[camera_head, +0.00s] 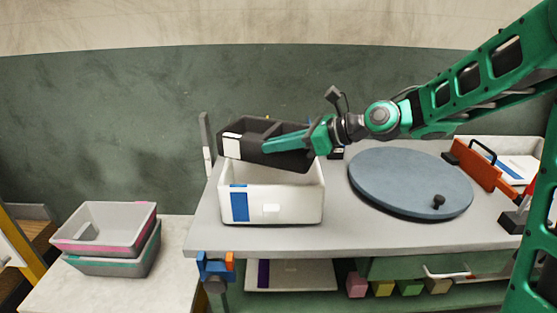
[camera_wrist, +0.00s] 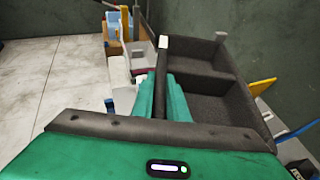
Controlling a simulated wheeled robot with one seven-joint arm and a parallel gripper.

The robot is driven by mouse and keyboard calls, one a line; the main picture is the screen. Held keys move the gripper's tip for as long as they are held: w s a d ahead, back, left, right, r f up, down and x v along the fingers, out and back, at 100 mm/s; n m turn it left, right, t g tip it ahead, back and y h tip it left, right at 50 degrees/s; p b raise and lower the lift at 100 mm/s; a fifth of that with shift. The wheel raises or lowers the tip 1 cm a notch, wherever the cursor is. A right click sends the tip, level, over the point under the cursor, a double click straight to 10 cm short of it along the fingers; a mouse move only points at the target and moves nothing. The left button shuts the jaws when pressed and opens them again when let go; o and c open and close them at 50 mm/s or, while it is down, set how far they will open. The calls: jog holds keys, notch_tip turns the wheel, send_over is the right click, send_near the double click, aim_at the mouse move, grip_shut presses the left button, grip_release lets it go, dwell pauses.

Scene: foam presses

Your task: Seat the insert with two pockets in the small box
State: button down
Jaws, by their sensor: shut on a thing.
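The dark grey foam insert (camera_head: 285,158) is held over the small white box (camera_head: 300,205), which has a blue stripe on its front. The insert is tilted, its left end higher, and its lower right part appears to overlap the box opening; I cannot tell whether it touches the rim. My gripper (camera_head: 268,143) is shut on a wall of the insert. In the wrist view my gripper (camera_wrist: 161,95) straddles that wall, and the insert (camera_wrist: 215,82) shows two empty pockets with a divider between them. The inside of the box is mostly hidden.
A round blue-grey turntable (camera_head: 410,182) with a black knob lies right of the box. An orange piece with a black handle (camera_head: 476,165) stands beyond it. Stacked grey trays (camera_head: 105,228) sit on the lower left table. The bench front edge is close to the box.

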aim_at(277, 159)
jog(key=shift+w+f, duration=0.55)
jog(key=shift+w, duration=0.15)
jog(key=shift+f, duration=1.85)
jog(key=shift+f, duration=0.65)
jog(key=c, duration=1.7)
grip_release()
jog(key=shift+c, duration=0.2)
jog(key=shift+r, duration=0.15)
jog(key=shift+r, duration=0.35)
jog(key=v, duration=1.2)
jog(key=shift+r, duration=0.2)
